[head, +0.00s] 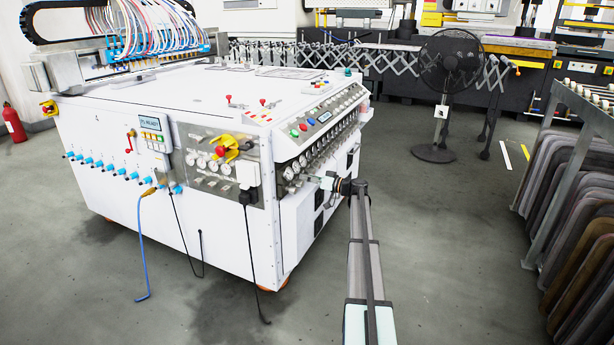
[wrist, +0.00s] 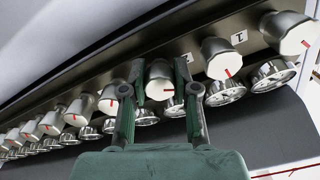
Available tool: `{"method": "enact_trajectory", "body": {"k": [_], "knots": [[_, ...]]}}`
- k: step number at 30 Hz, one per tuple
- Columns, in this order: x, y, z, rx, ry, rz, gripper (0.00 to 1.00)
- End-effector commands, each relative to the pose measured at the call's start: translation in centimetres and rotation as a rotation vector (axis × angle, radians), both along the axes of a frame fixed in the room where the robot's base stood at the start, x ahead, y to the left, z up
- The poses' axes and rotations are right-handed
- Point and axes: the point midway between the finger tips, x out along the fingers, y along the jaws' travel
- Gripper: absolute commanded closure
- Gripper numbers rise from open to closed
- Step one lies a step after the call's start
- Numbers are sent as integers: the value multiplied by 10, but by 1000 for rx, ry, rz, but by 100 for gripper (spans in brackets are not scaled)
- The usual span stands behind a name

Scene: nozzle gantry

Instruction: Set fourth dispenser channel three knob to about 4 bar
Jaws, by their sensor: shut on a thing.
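In the wrist view, a row of silver regulator knobs with red pointer marks runs along a dark rail. My gripper (wrist: 157,90) has its two green fingers on either side of one knob (wrist: 158,72) and is shut on it. Round dial gauges (wrist: 225,92) sit below the knobs; the gauge under the held knob is partly hidden by my fingers, and no pressure can be read. In the head view, my gripper (head: 326,183) is at the gauge row (head: 300,165) on the white machine's right face; the knob is too small to see there.
A neighbouring knob (wrist: 220,58) stands close on the right and another (wrist: 110,98) close on the left. A small label (wrist: 238,37) is on the rail. The white machine (head: 150,90) fills the left. A black fan (head: 450,65) stands on open floor behind.

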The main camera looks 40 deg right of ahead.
Motion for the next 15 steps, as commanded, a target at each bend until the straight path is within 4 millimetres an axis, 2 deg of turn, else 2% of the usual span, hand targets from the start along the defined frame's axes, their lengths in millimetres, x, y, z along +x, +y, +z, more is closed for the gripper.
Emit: {"method": "enact_trajectory", "body": {"k": [15], "knots": [[0, 1, 5, 425, 245, 0, 100]]}}
